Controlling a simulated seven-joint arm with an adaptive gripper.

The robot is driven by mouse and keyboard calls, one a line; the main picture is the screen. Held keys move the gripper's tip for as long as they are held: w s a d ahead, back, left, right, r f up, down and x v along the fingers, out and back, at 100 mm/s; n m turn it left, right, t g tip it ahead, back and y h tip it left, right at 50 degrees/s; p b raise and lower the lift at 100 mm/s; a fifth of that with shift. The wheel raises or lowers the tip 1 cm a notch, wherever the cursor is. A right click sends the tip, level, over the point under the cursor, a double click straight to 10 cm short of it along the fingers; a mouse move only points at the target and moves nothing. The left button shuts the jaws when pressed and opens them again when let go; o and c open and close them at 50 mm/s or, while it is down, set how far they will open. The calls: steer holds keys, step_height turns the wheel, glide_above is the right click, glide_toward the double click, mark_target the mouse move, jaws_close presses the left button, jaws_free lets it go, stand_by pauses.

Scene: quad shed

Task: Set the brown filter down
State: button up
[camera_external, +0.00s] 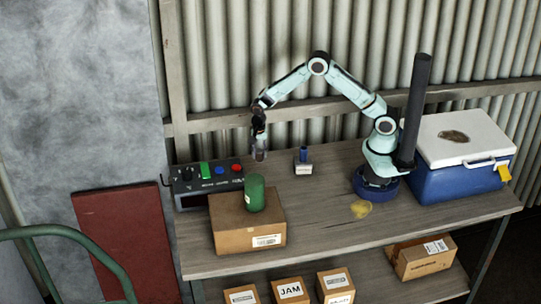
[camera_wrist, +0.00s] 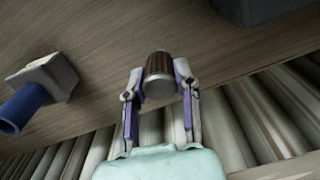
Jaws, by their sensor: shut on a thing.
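The brown filter (camera_wrist: 159,66) is a short ribbed brown cylinder with a pale grey end, seen in the wrist view. My gripper (camera_wrist: 160,72) is shut on it, with one finger on each side. In the external view my gripper (camera_external: 259,142) points down near the back left of the workbench (camera_external: 330,205), with the small filter (camera_external: 260,155) at its tips. The filter looks roughly upright and above the bench top; I cannot tell the exact gap beneath it.
A control box (camera_external: 208,184) with coloured buttons stands left of my gripper. A cardboard box (camera_external: 240,236) carries a green cylinder (camera_external: 255,193) in front. A white block (camera_external: 303,168) with a blue cylinder (camera_external: 303,154) stands to the right. The bench's front middle is clear.

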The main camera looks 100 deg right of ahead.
mark_target(258, 161)
steer(key=shift+w+d+f, duration=0.1)
steer(key=shift+w+f, duration=0.05)
steer(key=shift+f, duration=0.8)
steer(key=shift+w+d+f, duration=0.1)
steer(key=shift+w+f, duration=0.05)
steer(key=shift+f, duration=0.8)
steer(key=shift+f, duration=0.15)
steer(key=o, duration=0.9)
steer(key=r, duration=1.2)
steer(key=shift+a+r, duration=0.2)
steer(key=shift+r, duration=0.1)
steer(key=s+a+r+n, duration=1.2)
steer(key=s+a+n, duration=0.1)
steer(key=s+a, duration=0.25)
steer(key=s+a+f+n, duration=0.1)
steer(key=s+a+n, duration=0.3)
steer(key=s+n, duration=0.4)
steer(key=s, duration=0.3)
steer(key=shift+a+f+y, duration=0.2)
steer(key=shift+a+y, duration=0.2)
